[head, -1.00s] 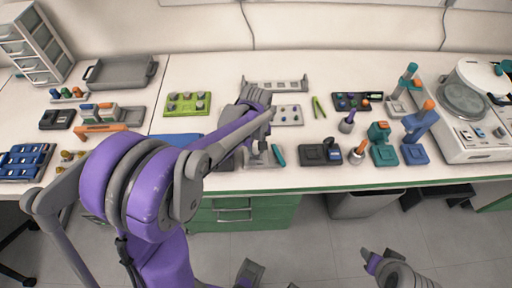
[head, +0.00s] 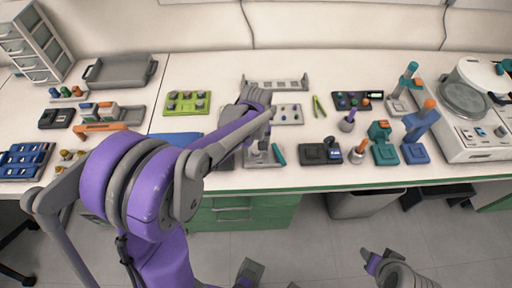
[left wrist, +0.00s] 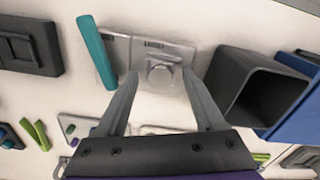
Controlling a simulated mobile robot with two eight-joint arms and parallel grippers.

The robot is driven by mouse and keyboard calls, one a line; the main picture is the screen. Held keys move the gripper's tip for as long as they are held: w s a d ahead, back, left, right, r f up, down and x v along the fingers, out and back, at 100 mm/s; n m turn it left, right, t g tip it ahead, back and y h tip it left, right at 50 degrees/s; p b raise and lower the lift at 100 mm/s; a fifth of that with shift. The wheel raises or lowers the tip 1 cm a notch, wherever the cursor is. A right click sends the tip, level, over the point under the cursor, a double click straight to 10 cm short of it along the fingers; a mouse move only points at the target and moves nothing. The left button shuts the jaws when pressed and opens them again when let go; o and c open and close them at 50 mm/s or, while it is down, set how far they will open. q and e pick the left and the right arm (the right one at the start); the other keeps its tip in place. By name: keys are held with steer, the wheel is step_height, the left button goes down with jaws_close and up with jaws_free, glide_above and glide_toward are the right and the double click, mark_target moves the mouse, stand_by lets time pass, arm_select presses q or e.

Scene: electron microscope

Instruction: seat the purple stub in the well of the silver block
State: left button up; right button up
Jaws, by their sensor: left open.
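The silver block (left wrist: 165,50) lies near the bench's front edge; it also shows in the head view (head: 264,158), partly behind my left arm. A pale grey round piece (left wrist: 160,73) stands on it. I cannot tell whether this is the purple stub or part of the block. My left gripper (left wrist: 160,76) is open, with one fingertip on each side of the round piece and nothing clearly gripped. I cannot clearly pick out the purple stub. My right gripper (head: 372,260) is low, away from the bench; its jaws are unclear.
A teal stick (head: 278,154) lies right beside the block. A dark hollow box (left wrist: 258,90) stands close to the fingers in the wrist view. A white plate (head: 287,122) with small pieces and green tweezers (head: 318,107) lie behind. A black device (head: 320,154) is to the right.

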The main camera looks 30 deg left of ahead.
arm_select(q)
steer(key=shift+r, duration=0.1)
step_height(320, 180, up, 11)
steer(key=p, duration=0.1)
steer(key=shift+f, duration=0.2)
